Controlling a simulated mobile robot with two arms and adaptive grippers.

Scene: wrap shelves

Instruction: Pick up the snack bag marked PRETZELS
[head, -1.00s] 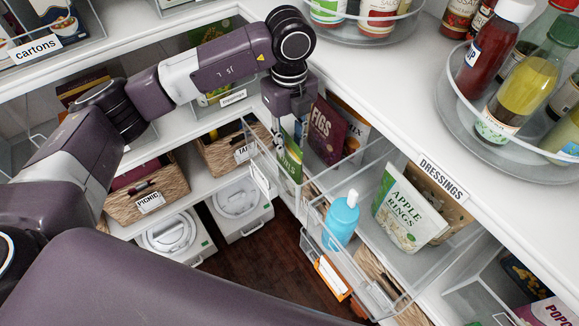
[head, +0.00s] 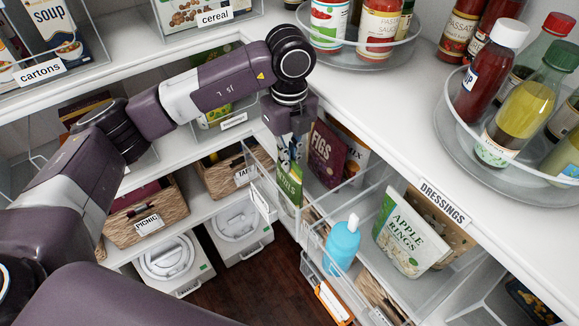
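A narrow bag with a green lower part (head: 289,188) stands at the left end of the clear pull-out bin. Its lettering is only partly readable and seems to end in "LS", so I cannot be sure that it says PRETZELS. My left gripper (head: 290,145) points down at the top of this bag, and its wrist hides the upper part. I cannot tell whether the fingers are around the bag or shut on it. My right gripper is not in view.
Beside it stand a purple FIGS bag (head: 327,154) and a partly hidden MIX bag (head: 356,158). An APPLE RINGS bag (head: 405,232) is farther right in clear bins. A blue bottle (head: 342,245) stands in front. The white counter (head: 400,120) edge runs above the bins.

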